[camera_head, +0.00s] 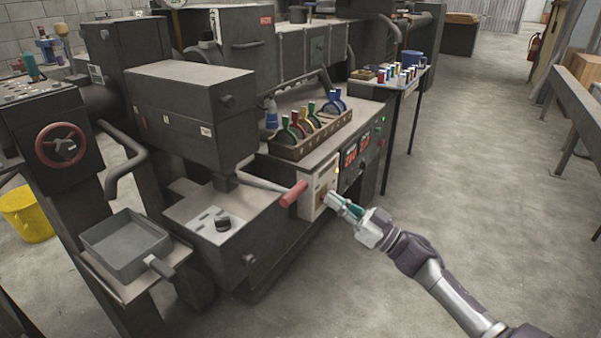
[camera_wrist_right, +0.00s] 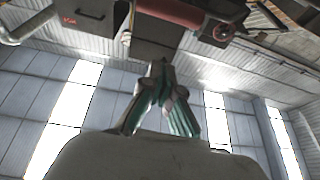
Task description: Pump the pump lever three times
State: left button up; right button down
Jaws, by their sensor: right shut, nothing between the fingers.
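The pump lever is a thin grey rod with a red handle (camera_head: 293,193). It sticks out to the right from the dark pump housing on the machine's side and looks roughly level, slightly lower at the red end. My right gripper (camera_head: 334,198) is shut and empty, just right of the red handle's end, beside a pale control panel, with a gap between. In the right wrist view the gripper (camera_wrist_right: 160,72) has its fingertips together, and the red handle (camera_wrist_right: 172,12) crosses above them, not held. My left gripper is not in view.
The pale panel (camera_head: 318,190) is close behind my right gripper. A grey tray (camera_head: 125,245) is at lower left, a yellow bucket (camera_head: 27,213) at far left. The floor on the right (camera_head: 470,150) is clear.

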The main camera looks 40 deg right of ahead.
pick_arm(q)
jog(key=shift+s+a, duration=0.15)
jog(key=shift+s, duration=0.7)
pick_arm(e)
jog(key=shift+s+d+r, duration=0.1)
jog(key=shift+d+r, duration=0.05)
jog(key=shift+r, duration=0.2)
notch_tip(320, 180, up, 4)
jog(key=f+p, duration=0.1)
send_over(301, 189)
jog(key=s, duration=0.2)
jog(key=shift+w+a+f, duration=0.2)
jog(key=shift+a+f, duration=0.05)
jog(key=shift+f, duration=0.25)
jog(key=shift+w+a+f, duration=0.15)
jog(key=shift+a+f, duration=0.1)
jog(key=shift+f, duration=1.1)
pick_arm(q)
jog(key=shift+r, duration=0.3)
